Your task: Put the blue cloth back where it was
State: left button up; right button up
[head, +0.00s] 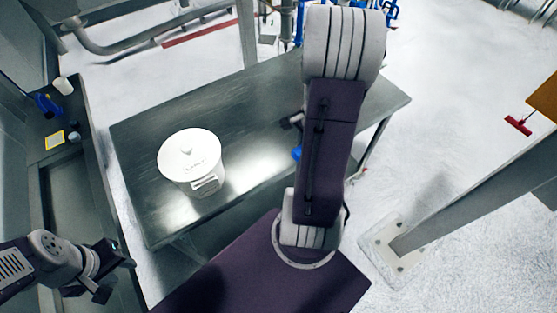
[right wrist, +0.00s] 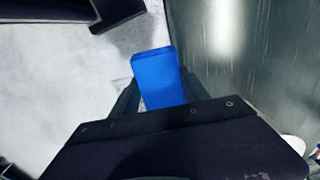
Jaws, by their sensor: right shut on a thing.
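The blue cloth (right wrist: 158,78) is a folded blue block in the right wrist view. It is held between the fingers of my right gripper (right wrist: 157,100), which is shut on it. In the head view only a small blue piece of the cloth (head: 297,153) shows beside my right arm, over the right part of the metal table (head: 250,110); my arm hides the rest. In the right wrist view the cloth appears near the table's edge, with pale floor to its left. My left gripper (head: 118,272) is at the lower left in the head view, empty, with its fingers apart.
A side counter (head: 60,180) at the left holds a blue item (head: 47,104), a white cup (head: 63,86) and a yellow card (head: 55,140). A grey post (head: 470,195) stands right of the table.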

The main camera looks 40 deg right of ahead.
jog(key=shift+d+f, duration=0.1)
jog(key=shift+d, duration=0.1)
jog(key=shift+w, duration=0.1)
jog(key=p, duration=0.2)
send_over(278, 156)
notch_tip(278, 156, down, 7)
jog(key=f, duration=0.3)
jog(key=shift+s+a+f, duration=0.1)
jog(key=shift+s+f, duration=0.1)
jog(key=shift+f, duration=0.1)
jog(key=shift+w+f, duration=0.15)
jog(key=shift+f, duration=0.1)
jog(key=shift+f, duration=0.1)
jog(key=o, duration=1.3)
